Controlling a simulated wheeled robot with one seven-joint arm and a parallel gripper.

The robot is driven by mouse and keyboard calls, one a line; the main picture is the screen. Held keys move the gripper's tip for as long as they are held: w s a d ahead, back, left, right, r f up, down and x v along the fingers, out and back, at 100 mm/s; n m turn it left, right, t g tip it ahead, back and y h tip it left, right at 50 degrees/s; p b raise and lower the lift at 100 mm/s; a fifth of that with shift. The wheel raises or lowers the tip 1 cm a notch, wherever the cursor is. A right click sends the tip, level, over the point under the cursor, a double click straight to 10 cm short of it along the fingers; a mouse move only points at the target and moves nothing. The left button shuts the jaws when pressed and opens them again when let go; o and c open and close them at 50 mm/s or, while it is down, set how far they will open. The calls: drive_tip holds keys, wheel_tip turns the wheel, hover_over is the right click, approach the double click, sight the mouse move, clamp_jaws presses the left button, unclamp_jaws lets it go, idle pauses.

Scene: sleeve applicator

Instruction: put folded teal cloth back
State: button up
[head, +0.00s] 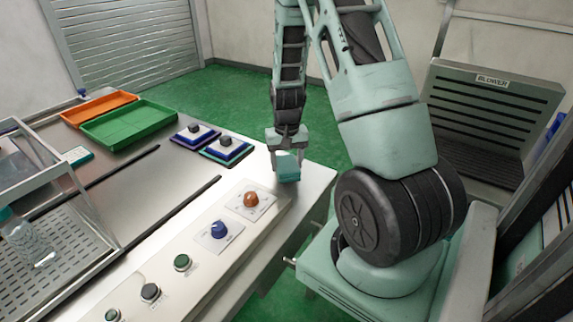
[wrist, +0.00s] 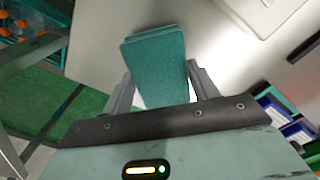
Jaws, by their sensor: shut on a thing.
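The folded teal cloth (wrist: 158,68) is held between the two fingers of my gripper (wrist: 160,88) in the wrist view. In the head view the cloth (head: 287,168) hangs below my gripper (head: 287,150), at the right end of the steel table (head: 317,178). My gripper is shut on the cloth. I cannot tell whether the cloth's lower edge touches the table top.
A control strip with an orange knob (head: 251,199) and a blue knob (head: 219,229) runs along the table front. Two square pads with dark knobs (head: 225,142) lie behind. Green (head: 130,125) and orange (head: 97,107) trays stand at the back left. A clear bottle (head: 30,240) stands left.

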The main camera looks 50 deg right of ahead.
drive_tip(key=shift+f, duration=0.6)
drive_tip(key=shift+f, duration=0.1)
drive_tip(key=o, duration=0.9)
drive_tip(key=shift+o, duration=0.2)
